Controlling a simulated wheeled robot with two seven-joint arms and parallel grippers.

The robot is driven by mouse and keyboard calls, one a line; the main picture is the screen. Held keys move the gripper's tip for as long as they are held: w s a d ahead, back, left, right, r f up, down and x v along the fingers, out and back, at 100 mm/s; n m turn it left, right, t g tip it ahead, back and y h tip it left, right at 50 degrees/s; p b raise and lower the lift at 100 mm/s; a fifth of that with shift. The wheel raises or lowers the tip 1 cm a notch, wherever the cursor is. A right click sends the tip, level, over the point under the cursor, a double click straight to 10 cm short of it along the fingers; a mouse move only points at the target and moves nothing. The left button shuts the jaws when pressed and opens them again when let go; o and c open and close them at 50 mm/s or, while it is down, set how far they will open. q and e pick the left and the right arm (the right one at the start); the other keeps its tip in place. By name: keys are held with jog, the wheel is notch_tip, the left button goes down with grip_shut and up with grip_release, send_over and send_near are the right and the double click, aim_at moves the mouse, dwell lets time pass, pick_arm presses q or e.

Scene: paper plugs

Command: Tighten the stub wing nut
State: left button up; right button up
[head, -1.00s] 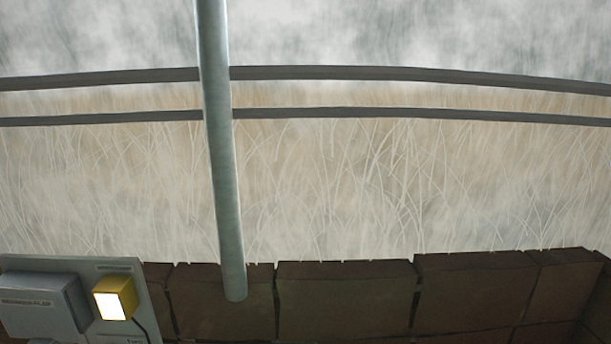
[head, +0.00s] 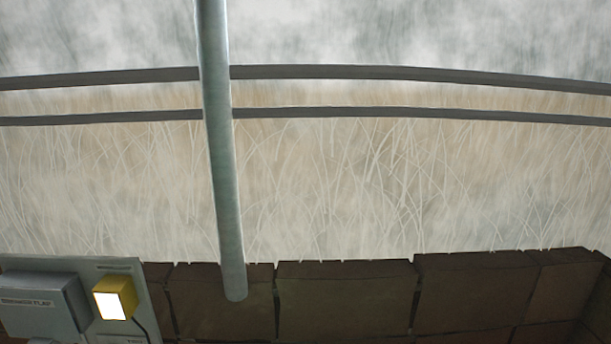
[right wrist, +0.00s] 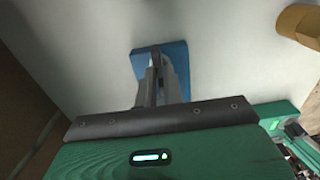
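In the right wrist view, the grey fingers of my right gripper (right wrist: 156,78) reach out past a dark bar and my green wrist housing. The fingers are close together, in front of a flat blue piece (right wrist: 176,62) that shows on both sides of them against a pale surface. I cannot tell whether they are touching or holding it. A brass-coloured rounded part (right wrist: 300,24) is cut off at the upper right. I cannot make out which part is the stub wing nut. My left gripper is in neither current view, and the head view shows no gripper.
In the head view, a grey panel at the lower left carries a labelled grey box (head: 40,303) and a yellow lamp (head: 114,298) with a lit white face. A pale vertical pipe (head: 221,170) stands before dark rails (head: 400,73) and a brown block wall (head: 345,300).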

grip_shut()
jog(key=shift+m+p, duration=0.95)
jog(key=shift+m, duration=0.75)
jog(key=shift+o, duration=2.2)
grip_release()
